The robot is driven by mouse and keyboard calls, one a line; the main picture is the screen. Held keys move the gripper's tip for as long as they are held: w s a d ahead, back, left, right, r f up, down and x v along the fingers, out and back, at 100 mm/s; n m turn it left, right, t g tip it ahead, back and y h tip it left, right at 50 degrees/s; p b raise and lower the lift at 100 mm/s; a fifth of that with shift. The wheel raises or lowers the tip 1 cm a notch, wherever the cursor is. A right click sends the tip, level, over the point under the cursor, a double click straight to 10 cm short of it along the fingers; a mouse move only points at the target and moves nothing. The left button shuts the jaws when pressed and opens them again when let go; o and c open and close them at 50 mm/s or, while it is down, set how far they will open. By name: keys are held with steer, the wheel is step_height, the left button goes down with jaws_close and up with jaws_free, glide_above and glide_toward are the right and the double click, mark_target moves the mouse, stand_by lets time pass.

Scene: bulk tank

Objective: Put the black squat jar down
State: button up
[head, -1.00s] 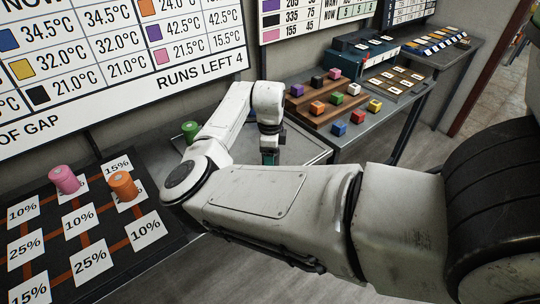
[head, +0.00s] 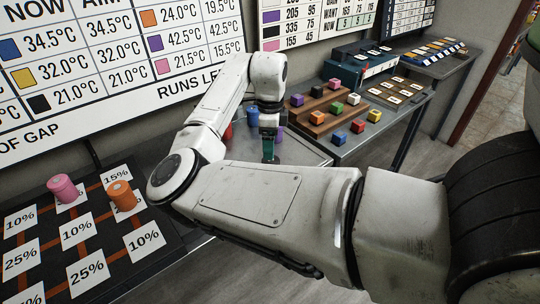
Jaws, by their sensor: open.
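My gripper (head: 268,150) points down over the grey table (head: 305,150) behind my forearm. Its jaws are open, and its fingertips are partly hidden by my forearm. I cannot make out the black squat jar in this view; the arm covers much of the table. I cannot tell whether anything stands between or below the jaws.
By the gripper stand a red jar (head: 228,132), a blue jar (head: 253,116) and a purple jar (head: 280,133), partly hidden. A dark board (head: 60,262) with percentage cards holds a pink jar (head: 62,188) and an orange jar (head: 122,195). A stepped wooden rack (head: 322,122) holds coloured cubes.

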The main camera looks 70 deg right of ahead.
steer(key=shift+r, duration=1.3)
stand_by(0.6)
